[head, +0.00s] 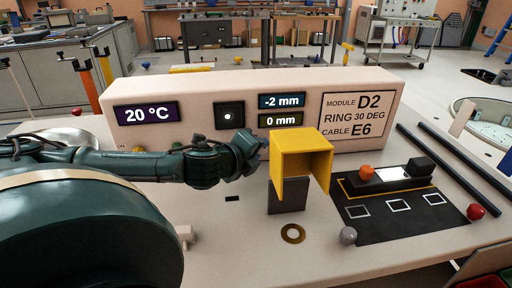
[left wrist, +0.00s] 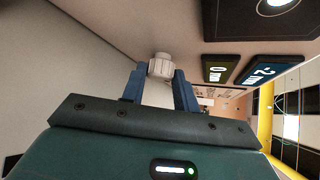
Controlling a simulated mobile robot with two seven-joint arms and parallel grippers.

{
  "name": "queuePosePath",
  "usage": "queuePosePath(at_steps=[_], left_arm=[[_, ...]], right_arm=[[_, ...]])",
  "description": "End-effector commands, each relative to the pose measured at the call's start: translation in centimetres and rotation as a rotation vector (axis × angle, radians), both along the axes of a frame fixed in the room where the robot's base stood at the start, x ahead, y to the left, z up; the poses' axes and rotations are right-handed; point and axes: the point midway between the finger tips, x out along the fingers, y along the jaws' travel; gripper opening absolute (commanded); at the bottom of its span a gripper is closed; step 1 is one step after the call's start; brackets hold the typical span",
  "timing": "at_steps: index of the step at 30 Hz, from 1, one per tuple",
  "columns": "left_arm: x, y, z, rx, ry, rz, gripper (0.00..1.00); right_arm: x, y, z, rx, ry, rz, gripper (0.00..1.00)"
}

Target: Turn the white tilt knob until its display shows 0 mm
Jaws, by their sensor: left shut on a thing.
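The white tilt knob (left wrist: 161,66) shows in the left wrist view, between the blue fingers of my left gripper (left wrist: 159,88), which are shut on it. In the head view my left gripper (head: 258,142) reaches the front face of the pale console (head: 200,84), and the knob is hidden there. A blue display (head: 282,101) reads -2 mm. A dark olive display (head: 281,120) below it reads 0 mm. I cannot tell from the frames which display belongs to the knob. My right gripper is not in view.
A yellow hood (head: 303,145) stands just right of my left gripper. A brass ring (head: 293,233) and a grey ball (head: 348,235) lie in front. A black mat (head: 400,222) and a red ball (head: 475,211) are at right. A display reads 20 °C (head: 146,114).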

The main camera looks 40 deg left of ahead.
Motion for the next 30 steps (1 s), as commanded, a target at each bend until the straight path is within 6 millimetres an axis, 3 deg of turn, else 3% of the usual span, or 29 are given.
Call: queuePosePath(at_steps=[2,5,8,12,15,30], left_arm=[[0.1,-0.3,0.5,0.025,0.031,-0.008,0.07],[0.2,-0.4,0.3,0.064,0.074,-0.014,0.07],[0.3,-0.3,0.0,0.109,0.125,-0.012,0.07],[0.4,0.0,-0.6,0.178,0.201,-0.006,0.07],[0.3,-0.1,-0.2,0.219,0.257,-0.004,0.07],[0.3,-0.3,0.6,0.348,0.441,-0.001,0.07]], right_arm=[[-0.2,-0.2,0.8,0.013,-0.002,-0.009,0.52],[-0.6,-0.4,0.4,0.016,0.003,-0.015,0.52],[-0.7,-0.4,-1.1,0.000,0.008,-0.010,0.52],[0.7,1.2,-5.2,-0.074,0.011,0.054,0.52],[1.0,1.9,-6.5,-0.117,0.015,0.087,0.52],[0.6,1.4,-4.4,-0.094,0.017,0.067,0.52]])
